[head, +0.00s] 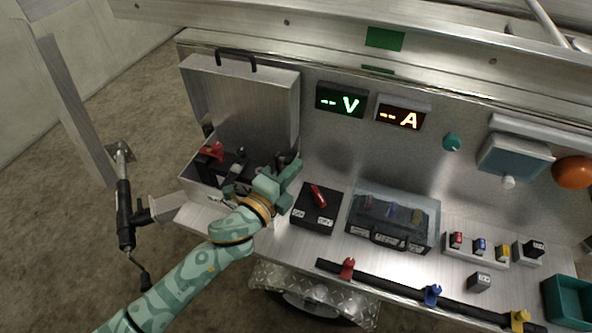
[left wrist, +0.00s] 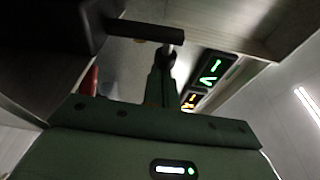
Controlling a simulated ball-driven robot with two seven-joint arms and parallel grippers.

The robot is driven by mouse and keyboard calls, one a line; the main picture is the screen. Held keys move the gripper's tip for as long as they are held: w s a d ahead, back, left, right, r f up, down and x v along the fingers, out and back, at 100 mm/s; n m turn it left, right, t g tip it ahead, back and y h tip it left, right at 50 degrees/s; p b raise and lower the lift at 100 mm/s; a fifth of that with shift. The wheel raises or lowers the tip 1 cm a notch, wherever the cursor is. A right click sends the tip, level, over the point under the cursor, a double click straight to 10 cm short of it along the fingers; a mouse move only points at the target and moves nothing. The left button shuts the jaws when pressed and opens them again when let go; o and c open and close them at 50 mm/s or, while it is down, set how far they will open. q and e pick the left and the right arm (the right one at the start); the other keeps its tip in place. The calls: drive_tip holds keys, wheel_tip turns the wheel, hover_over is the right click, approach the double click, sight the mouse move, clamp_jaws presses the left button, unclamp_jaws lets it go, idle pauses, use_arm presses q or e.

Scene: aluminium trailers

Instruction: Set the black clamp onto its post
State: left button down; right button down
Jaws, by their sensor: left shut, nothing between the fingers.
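My left gripper (head: 287,172) is shut and empty at the right front corner of the open aluminium box (head: 190,186). In the left wrist view its green fingers (left wrist: 160,85) point up at a dark bar (left wrist: 145,32) with a bright metal pin at its end. I cannot tell whether they touch it. A red clamp (head: 212,152) sits inside the box at the left. Small black parts (head: 241,154) lie right of it; I cannot tell which is the black clamp. My arm and gripper hide the box's right front, and the post cannot be made out.
The box lid (head: 245,105) stands open behind. Right of the gripper are a black switch box (head: 314,222) with a red lever and a clear-lidded case (head: 393,222). V (head: 341,101) and A (head: 403,115) displays hang on the wall. A black rail (head: 390,283) runs along the front.

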sight(275, 160)
use_arm(q)
drive_tip(key=shift+w+a+r+n, duration=0.1)
drive_tip(key=shift+a+r+n, duration=0.2)
drive_tip(key=shift+n, duration=0.4)
drive_tip(key=a+n, duration=0.1)
drive_tip(key=n, duration=0.1)
drive_tip(key=a+n+t+p, duration=0.1)
drive_tip(key=n, duration=0.1)
drive_tip(key=w+a+r+n+t, duration=0.1)
drive_tip(key=n, duration=0.1)
drive_tip(key=shift+a, duration=0.1)
drive_tip(key=shift+w+a+p, duration=0.25)
drive_tip(key=shift+a+p, duration=0.2)
drive_tip(key=shift+a, duration=0.15)
drive_tip(key=shift+w+a+f, duration=0.15)
drive_tip(key=shift+a, duration=0.4)
drive_tip(key=shift+p, duration=0.35)
